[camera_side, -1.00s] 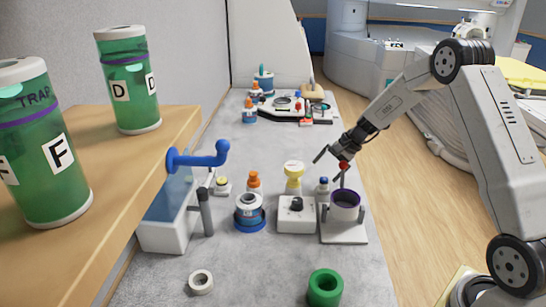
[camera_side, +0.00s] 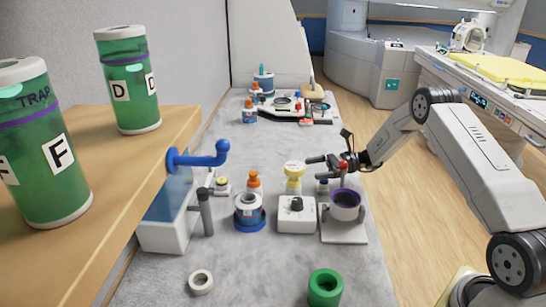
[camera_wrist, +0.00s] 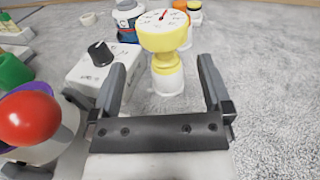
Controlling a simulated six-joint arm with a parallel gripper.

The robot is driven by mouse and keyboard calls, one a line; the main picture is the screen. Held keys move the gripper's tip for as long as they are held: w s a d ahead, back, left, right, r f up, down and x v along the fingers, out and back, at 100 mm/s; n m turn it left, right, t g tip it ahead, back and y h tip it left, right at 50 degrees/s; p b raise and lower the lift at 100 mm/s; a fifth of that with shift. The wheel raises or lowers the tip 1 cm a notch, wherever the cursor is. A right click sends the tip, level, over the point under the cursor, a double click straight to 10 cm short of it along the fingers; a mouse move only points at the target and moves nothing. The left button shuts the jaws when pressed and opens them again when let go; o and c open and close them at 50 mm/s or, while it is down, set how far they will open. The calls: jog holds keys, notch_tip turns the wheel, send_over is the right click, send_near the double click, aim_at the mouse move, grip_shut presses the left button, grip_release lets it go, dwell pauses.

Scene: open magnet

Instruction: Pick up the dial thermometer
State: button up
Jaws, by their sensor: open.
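The dial thermometer (camera_wrist: 164,33) has a round white face with a red needle and a yellow rim, and stands upright on a white and yellow base. In the side view it (camera_side: 293,170) stands behind the white box with a black knob. My gripper (camera_wrist: 164,75) is open and empty, and in the wrist view the thermometer shows ahead, between its fingers. In the side view my gripper (camera_side: 312,169) is level with the table, just right of the thermometer, fingers pointing left at it.
The white knob box (camera_side: 297,215) and a purple-rimmed cup (camera_side: 345,205) on a stand are in front. A red ball (camera_wrist: 29,120) is close to the wrist camera. An orange-capped bottle (camera_side: 254,182) and a blue-based jar (camera_side: 249,212) stand to the left.

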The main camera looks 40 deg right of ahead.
aim_at(292, 169)
jog(key=shift+x, duration=3.85)
jog(key=shift+w+d+r, duration=0.1)
jog(key=shift+w+r, duration=0.05)
jog(key=shift+r, duration=0.05)
jog(key=c, duration=1.2)
jog(key=shift+r, duration=0.2)
jog(key=shift+r, duration=4.85)
